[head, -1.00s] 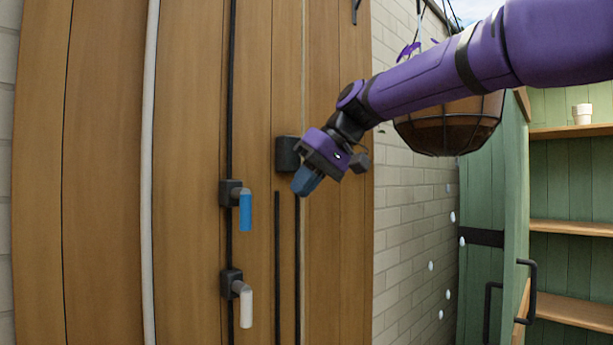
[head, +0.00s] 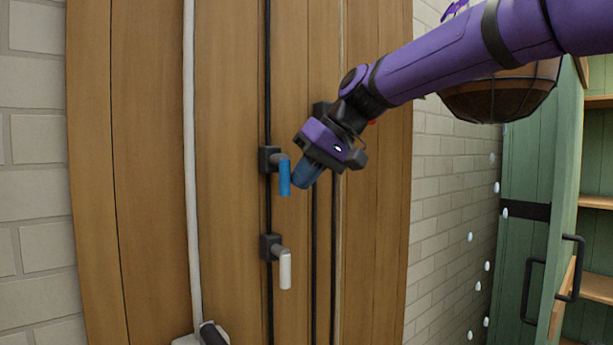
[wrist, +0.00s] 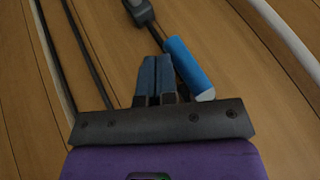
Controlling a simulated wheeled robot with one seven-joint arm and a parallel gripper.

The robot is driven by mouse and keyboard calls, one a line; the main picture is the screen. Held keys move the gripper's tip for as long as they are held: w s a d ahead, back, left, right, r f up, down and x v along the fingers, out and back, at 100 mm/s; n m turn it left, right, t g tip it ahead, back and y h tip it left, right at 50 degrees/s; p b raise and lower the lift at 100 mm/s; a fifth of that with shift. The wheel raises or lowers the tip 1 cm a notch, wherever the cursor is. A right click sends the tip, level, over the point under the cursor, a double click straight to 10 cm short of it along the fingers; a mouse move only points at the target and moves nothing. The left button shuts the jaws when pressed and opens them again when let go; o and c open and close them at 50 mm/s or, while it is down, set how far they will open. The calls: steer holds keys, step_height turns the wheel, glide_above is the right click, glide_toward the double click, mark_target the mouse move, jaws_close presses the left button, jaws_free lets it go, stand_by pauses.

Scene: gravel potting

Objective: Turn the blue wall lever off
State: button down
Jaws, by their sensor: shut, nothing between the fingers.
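The blue wall lever (head: 284,176) is on a dark box on the wooden wall, its handle hanging straight down in the head view. My gripper (head: 300,183) is just right of the handle, its blue-grey fingers pointing down and left. In the wrist view the shut fingers (wrist: 155,75) lie close beside the blue handle (wrist: 188,68), which runs from its dark mount to a pale end. Nothing is between the fingers. I cannot tell whether the fingers touch the handle.
A white lever (head: 285,268) hangs on a second dark box below. Dark conduits (head: 314,250) and a pale pipe (head: 190,180) run up the wooden wall (head: 150,200). A hanging basket (head: 500,95) and a green cabinet (head: 535,175) stand to the right.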

mark_target(286, 185)
steer(key=shift+s+a+f+g+y, duration=0.1)
steer(key=shift+f+g+y, duration=0.1)
steer(key=shift+y, duration=0.2)
steer(key=shift+a+f+g+y, duration=0.1)
steer(key=shift+g+y, duration=0.1)
steer(key=shift+y, duration=0.2)
steer(key=y, duration=0.1)
steer(key=a+m+g+y, duration=0.1)
steer(key=y, duration=0.1)
steer(key=s+f+m+g+y, duration=0.1)
steer(key=y, duration=0.1)
steer(key=shift+s+a, duration=0.1)
steer(key=shift+a, duration=0.25)
steer(key=m+y, duration=0.1)
steer(key=a+g+y, duration=0.1)
steer(key=y, duration=0.1)
steer(key=shift+s+r+m, duration=0.15)
steer(key=shift+s+m, duration=0.25)
steer(key=y, duration=0.1)
steer(key=m+y, duration=0.1)
steer(key=a+y, duration=0.1)
steer(key=shift+s+r+m, duration=0.2)
steer(key=shift+s+m, duration=0.1)
steer(key=shift+m, duration=0.1)
steer(key=shift+s+a+r, duration=0.15)
steer(key=shift+a+r, duration=0.1)
steer(key=shift+s+a+r, duration=0.1)
steer(key=shift+a+r, duration=0.05)
